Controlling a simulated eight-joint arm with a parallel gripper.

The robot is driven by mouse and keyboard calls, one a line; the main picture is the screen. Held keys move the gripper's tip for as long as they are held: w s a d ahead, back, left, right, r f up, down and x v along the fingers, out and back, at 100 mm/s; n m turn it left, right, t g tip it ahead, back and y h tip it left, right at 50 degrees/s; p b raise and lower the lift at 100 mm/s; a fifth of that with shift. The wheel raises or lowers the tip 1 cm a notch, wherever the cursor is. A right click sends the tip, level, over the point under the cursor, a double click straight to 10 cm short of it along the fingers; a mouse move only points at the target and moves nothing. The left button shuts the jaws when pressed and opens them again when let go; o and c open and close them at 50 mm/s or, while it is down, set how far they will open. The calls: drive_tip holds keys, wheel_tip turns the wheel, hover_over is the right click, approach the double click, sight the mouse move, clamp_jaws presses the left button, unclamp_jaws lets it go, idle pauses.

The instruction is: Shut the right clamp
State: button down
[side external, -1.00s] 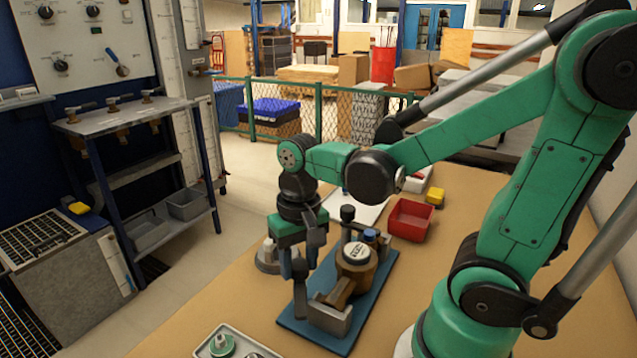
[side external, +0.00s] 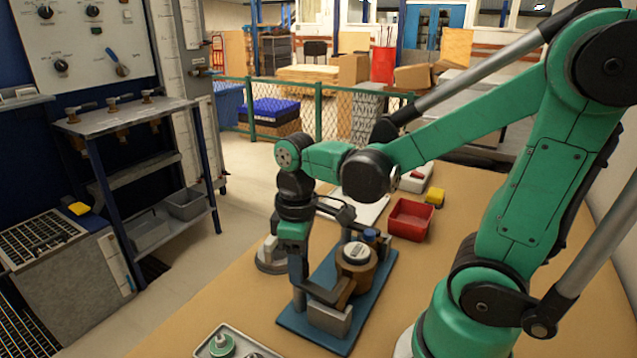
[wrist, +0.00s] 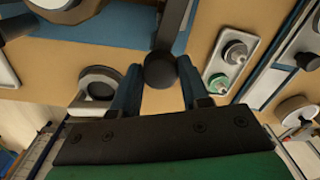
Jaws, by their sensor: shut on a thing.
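A round brass-coloured meter with a white dial (side external: 355,254) sits on the blue base plate (side external: 376,285). The grey clamp block (side external: 330,318) stands at the plate's near end, and a dark clamp arm (side external: 325,292) reaches from there toward the meter. My gripper (side external: 298,298) is beside this near clamp, pointing down. In the wrist view my gripper (wrist: 160,72) is shut on the clamp handle, whose black round knob (wrist: 160,69) sits between the two fingertips. The handle's grip point is hidden in the side view. Another clamp at the far end is partly hidden.
A tray with a green-rimmed part (side external: 222,345) lies at the near left. A round grey-based part (side external: 270,255) stands just behind my gripper. The bench left of the plate is mostly clear.

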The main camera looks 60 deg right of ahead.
drive_tip(key=shift+n, duration=0.5)
idle(0.3)
drive_tip(key=shift+c, duration=2.1)
unclamp_jaws()
drive_tip(key=shift+r, duration=2.85)
